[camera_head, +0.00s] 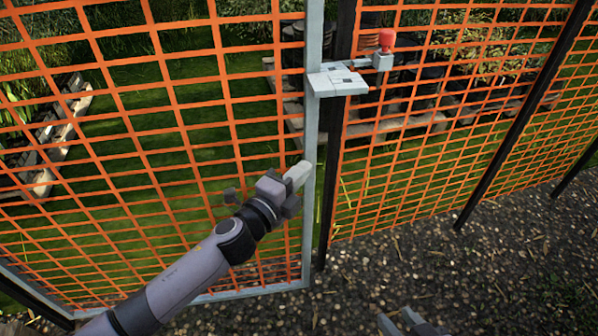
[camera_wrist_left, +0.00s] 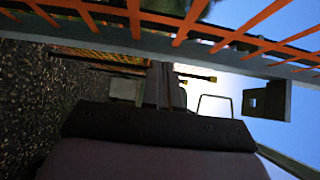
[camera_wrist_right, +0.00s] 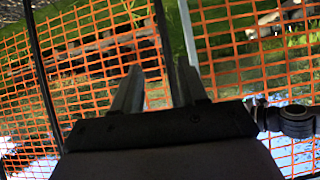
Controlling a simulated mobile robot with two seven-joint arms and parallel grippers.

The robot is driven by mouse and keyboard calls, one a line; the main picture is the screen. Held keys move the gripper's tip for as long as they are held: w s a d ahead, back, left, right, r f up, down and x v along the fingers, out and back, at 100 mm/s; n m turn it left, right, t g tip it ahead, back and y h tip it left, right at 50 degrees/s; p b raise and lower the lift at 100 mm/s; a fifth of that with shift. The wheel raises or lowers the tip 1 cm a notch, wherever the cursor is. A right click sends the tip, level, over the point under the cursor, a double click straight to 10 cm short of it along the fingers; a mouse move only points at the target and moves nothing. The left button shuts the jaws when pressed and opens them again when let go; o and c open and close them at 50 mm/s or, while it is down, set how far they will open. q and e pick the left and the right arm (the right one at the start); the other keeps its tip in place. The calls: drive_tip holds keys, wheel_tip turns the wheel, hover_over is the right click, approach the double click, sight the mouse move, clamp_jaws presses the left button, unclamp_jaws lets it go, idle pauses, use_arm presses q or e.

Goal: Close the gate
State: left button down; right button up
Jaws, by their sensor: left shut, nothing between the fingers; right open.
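The gate (camera_head: 312,130) is a light grey metal frame with orange mesh, on the left in the head view. Its upright stands beside a dark post (camera_head: 335,150) with a narrow gap; I cannot tell whether it is flush. A grey latch plate (camera_head: 335,84) sits high on this upright, with a red knob (camera_head: 387,40) to its right. My left gripper (camera_head: 297,177) is shut and empty, its tip at or very near the gate upright below the latch; contact is unclear. My right gripper (camera_head: 408,322) is open and empty, low in front of the fence; it also shows in the right wrist view (camera_wrist_right: 155,80).
An orange mesh fence (camera_head: 430,150) with dark posts (camera_head: 525,115) continues to the right. Behind the mesh are grass, a bench (camera_head: 45,140) and dark stacked pots (camera_head: 430,88). The gravel ground (camera_head: 450,260) on the near side is clear.

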use_arm(q)
drive_tip(key=shift+w, duration=0.35)
use_arm(e)
drive_tip(key=shift+w+r, duration=0.15)
drive_tip(key=shift+r, duration=0.1)
